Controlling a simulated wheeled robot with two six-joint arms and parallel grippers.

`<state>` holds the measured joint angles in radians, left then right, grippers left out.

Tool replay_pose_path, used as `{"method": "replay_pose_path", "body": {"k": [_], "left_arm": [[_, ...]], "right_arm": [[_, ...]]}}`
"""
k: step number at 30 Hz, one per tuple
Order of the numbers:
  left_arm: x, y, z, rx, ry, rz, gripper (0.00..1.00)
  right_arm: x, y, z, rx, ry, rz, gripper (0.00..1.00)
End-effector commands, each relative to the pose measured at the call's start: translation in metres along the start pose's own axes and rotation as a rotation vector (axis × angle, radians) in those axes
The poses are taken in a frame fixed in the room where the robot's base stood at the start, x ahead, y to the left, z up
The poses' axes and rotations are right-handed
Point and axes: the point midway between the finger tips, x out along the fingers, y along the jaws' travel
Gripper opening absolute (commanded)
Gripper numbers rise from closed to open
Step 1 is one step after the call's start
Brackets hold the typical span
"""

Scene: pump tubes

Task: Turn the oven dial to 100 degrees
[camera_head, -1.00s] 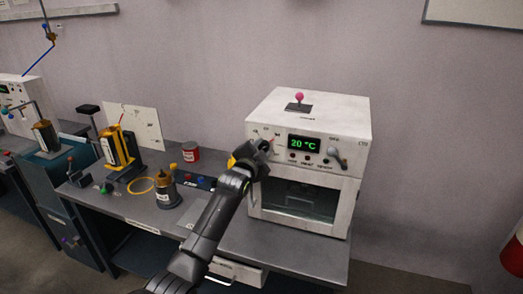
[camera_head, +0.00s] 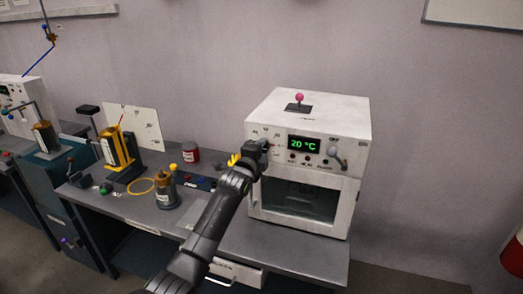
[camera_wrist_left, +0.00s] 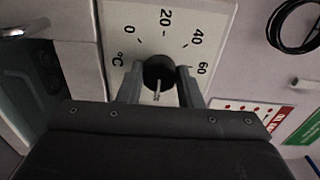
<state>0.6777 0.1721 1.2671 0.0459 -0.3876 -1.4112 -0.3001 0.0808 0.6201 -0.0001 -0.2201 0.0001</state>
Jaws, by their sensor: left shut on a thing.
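The white oven (camera_head: 352,112) stands on the bench with its display (camera_head: 304,144) reading 20 °C. My left gripper (camera_head: 262,148) is at the upper left of its front panel and mostly hides the dial there. In the left wrist view the dark round dial (camera_wrist_left: 158,72) sits between the two fingers of the left gripper (camera_wrist_left: 159,88), which is shut on it. A small light stem shows at the dial's middle. The scale (camera_wrist_left: 168,40) around it shows 0, 20, 40 and 60; the rest is hidden by the gripper. My right gripper is not in view.
A lever (camera_head: 336,153) is on the oven's right front, and a pink-knobbed stick (camera_head: 299,99) stands on top. A red can (camera_head: 191,155), a grey pot (camera_head: 166,194) and a yellow ring (camera_head: 140,186) are on the bench to the left. The bench front (camera_head: 290,256) is clear.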

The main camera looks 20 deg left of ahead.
Motion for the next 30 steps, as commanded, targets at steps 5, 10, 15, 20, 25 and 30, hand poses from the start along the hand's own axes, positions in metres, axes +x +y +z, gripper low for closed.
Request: {"method": "replay_pose_path", "body": {"k": [5, 10, 15, 20, 25, 30], "left_arm": [[-0.0003, 0.0041, 0.0004, 0.013, -0.002, 0.009, 0.09], [-0.0003, 0.004, 0.0004, 0.013, -0.002, 0.009, 0.09], [-0.0003, 0.004, 0.0004, 0.013, -0.002, 0.008, 0.36], [-0.0002, 0.0025, 0.0002, 0.012, -0.001, 0.005, 0.54], [-0.0001, 0.0013, 0.0001, 0.013, -0.001, 0.003, 0.54], [-0.0023, 0.0008, 0.0001, 0.013, -0.001, 0.001, 0.54]], "right_arm": [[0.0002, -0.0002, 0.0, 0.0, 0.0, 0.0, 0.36], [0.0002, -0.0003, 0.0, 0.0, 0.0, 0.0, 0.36], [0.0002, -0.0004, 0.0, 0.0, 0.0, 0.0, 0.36], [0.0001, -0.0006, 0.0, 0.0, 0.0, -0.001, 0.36], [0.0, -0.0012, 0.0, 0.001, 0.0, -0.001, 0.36], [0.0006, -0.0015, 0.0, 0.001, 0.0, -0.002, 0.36]]}}
